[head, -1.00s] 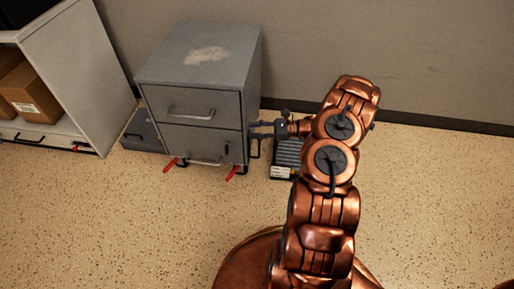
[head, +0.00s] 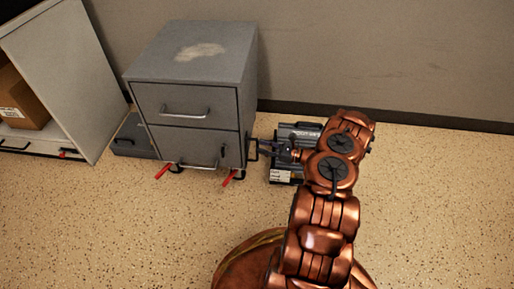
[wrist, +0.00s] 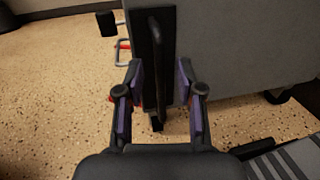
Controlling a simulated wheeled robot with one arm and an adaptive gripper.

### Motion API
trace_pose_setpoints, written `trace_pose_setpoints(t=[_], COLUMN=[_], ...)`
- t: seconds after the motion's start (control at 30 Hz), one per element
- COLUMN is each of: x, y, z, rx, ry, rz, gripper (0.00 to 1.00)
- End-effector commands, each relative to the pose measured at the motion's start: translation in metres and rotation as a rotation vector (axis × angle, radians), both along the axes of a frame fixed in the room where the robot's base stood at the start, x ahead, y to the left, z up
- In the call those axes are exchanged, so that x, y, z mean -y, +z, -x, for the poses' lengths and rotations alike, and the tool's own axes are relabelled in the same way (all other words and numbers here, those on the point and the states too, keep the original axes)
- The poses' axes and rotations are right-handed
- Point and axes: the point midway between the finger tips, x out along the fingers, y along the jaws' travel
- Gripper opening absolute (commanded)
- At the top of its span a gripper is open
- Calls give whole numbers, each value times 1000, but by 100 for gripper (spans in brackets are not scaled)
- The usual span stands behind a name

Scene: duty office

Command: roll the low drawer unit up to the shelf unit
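The low drawer unit (head: 190,92) is a grey two-drawer cabinet with a worn patch on top. It stands on casters with red levers (head: 228,178) at its front foot. The shelf unit (head: 72,95) stands to its left, with a gap between them. My gripper (head: 264,147) is at the drawer unit's right side, low down, by a dark upright handle (head: 252,148). In the wrist view, the open fingers (wrist: 158,70) stand on either side of this handle (wrist: 156,60), with gaps showing. Contact cannot be told.
A dark grey case (head: 132,137) lies on the floor in the gap between the two units. The floor in front is clear.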

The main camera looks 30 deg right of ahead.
Motion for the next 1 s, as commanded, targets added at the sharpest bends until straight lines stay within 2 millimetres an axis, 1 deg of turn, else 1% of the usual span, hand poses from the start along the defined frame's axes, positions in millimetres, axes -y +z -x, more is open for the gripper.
trace_pose_setpoints(t=[0.1,0.2,0.37,0.57,0.93,1.0], x=[-10,-15,-17,-17,-17,-17], y=[-1,-1,0,0,0,0], z=[-12,-18,-22,-22,-22,-22], rx=[0,0,-1,-1,-1,-1], ry=[3,3,2,1,2,2], rz=[-1,0,1,1,1,1], gripper=[37,37,37,37,0,0])
